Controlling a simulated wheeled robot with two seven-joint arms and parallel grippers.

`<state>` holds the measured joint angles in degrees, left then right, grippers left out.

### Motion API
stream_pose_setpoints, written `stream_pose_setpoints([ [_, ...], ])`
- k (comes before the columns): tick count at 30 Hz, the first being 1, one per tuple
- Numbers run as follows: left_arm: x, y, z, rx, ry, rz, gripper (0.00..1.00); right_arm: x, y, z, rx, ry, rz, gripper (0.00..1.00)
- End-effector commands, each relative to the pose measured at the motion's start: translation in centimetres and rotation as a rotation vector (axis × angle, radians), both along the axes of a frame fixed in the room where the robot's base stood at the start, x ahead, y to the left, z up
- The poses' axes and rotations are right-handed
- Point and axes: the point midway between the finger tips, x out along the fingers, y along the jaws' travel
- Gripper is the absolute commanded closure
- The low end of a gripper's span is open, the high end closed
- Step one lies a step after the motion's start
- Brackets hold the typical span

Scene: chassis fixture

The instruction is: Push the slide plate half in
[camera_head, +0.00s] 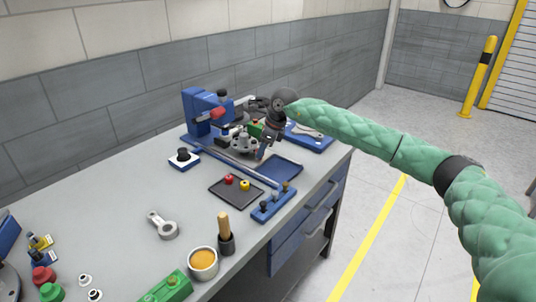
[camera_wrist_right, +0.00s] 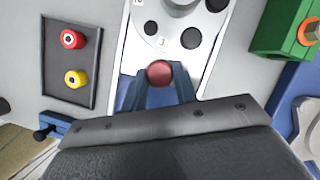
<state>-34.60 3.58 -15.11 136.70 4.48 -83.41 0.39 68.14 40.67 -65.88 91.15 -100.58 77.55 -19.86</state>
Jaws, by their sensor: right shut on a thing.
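My right gripper (camera_head: 264,152) is over the fixture on the bench, its arm coming in from the right. In the right wrist view its two fingers (camera_wrist_right: 158,92) are closed on a round red knob (camera_wrist_right: 159,72). The knob is in front of a grey disc (camera_wrist_right: 178,22) with dark holes and numbers. Under the fingers is a blue surface (camera_wrist_right: 125,88) between white edges; I cannot tell for sure that it is the slide plate. In the head view the grey disc (camera_head: 243,143) stands just left of the gripper, which hides the knob. My left gripper is not in view.
A dark tray (camera_head: 236,196) with a red and a yellow knob lies beside the fixture. A blue peg holder (camera_head: 272,206), a blue press (camera_head: 203,112) and a green block (camera_wrist_right: 285,25) are near. A cup (camera_head: 203,263) and a metal link (camera_head: 163,226) lie toward the front.

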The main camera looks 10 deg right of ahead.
Motion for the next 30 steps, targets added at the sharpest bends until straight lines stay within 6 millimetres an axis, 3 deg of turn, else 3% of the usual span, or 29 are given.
stream_pose_setpoints([
  [7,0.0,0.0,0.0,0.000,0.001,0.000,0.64,0.1,-0.1,0.1,-0.001,0.000,-0.001,1.00],
  [8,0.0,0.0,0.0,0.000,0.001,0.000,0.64,0.1,-0.1,0.1,-0.001,0.000,-0.001,0.70],
  [11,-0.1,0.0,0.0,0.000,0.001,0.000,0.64,0.0,-0.1,0.1,-0.001,0.000,-0.001,0.50],
  [22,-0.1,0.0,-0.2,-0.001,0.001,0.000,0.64,-0.1,-0.2,0.4,0.000,-0.001,-0.001,0.50],
  [30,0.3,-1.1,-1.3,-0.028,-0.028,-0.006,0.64,-0.7,-1.5,3.7,0.000,-0.002,-0.001,0.50],
])
